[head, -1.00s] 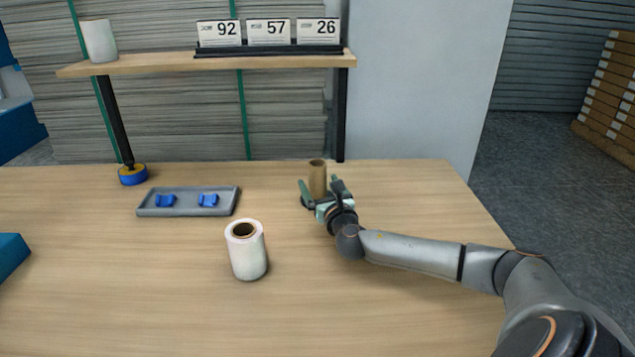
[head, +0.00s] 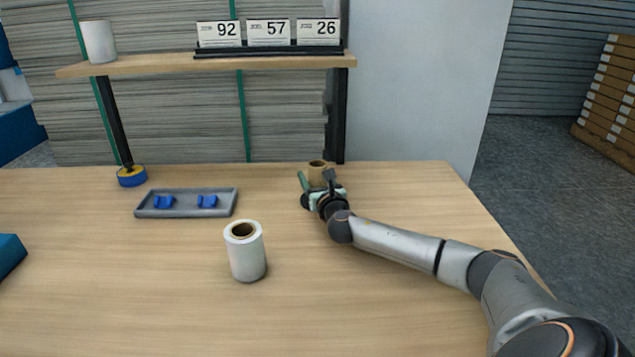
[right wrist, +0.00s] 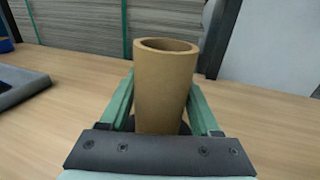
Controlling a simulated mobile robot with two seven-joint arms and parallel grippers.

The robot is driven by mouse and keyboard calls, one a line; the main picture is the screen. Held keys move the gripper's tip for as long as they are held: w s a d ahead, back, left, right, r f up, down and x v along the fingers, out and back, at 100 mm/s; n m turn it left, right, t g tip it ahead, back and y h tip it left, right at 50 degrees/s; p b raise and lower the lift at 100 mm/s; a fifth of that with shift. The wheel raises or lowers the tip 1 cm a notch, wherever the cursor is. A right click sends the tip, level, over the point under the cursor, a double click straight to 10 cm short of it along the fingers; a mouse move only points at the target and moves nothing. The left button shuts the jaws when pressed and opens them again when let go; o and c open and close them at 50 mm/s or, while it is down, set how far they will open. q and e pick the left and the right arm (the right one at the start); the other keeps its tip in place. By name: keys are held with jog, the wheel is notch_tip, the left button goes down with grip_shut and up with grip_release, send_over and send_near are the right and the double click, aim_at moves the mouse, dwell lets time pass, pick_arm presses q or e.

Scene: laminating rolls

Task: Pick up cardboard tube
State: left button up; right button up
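The brown cardboard tube (head: 317,170) stands upright near the back edge of the table, below the shelf's right end. My right gripper (head: 315,178) is at the tube, with one finger on each side of it. In the right wrist view the tube (right wrist: 165,85) rises between the two green fingers, its open top facing up. The fingers look open, with a slim gap on the left side. The tube's foot is hidden behind the gripper. My left gripper is not in view.
A white film roll (head: 246,252) stands left of my right arm. A grey tray (head: 186,212) with blue pieces lies behind it. The shelf (head: 150,67) with number cards (head: 268,32) and a white roll (head: 98,41) stands at the back. The front middle of the table is clear.

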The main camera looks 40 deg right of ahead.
jog(key=c, duration=0.9)
jog(key=shift+r, duration=0.1)
